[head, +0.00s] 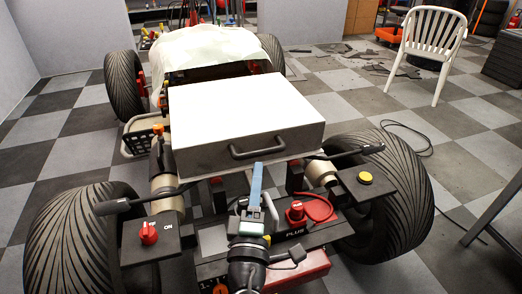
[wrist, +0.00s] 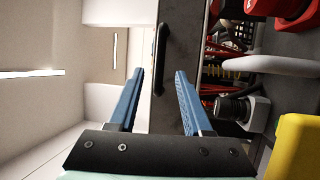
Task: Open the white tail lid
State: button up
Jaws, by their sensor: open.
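The white tail lid (head: 245,105) lies flat and looks shut at the rear of the stripped quad. A dark bar handle (head: 258,148) is on its grey front face. My gripper (head: 257,180) is just below and in front of the handle in the head view, its blue fingers pointing towards it. In the wrist view my gripper (wrist: 160,74) is open with nothing held. There the handle (wrist: 161,45) stands upright in the picture, ahead of the gap between the fingertips. I cannot tell whether its near end is between them.
A red knob (head: 148,233) on the left and a yellow button (head: 365,178) on the right sit on dark side plates. A red key switch (head: 296,212) is right of my gripper. Large rear tyres (head: 75,245) flank the quad. A white chair (head: 432,45) stands farther back.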

aim_at(260, 152)
jog(key=x, duration=0.8)
jog(key=shift+b, duration=0.3)
grip_shut()
dwell(1.1)
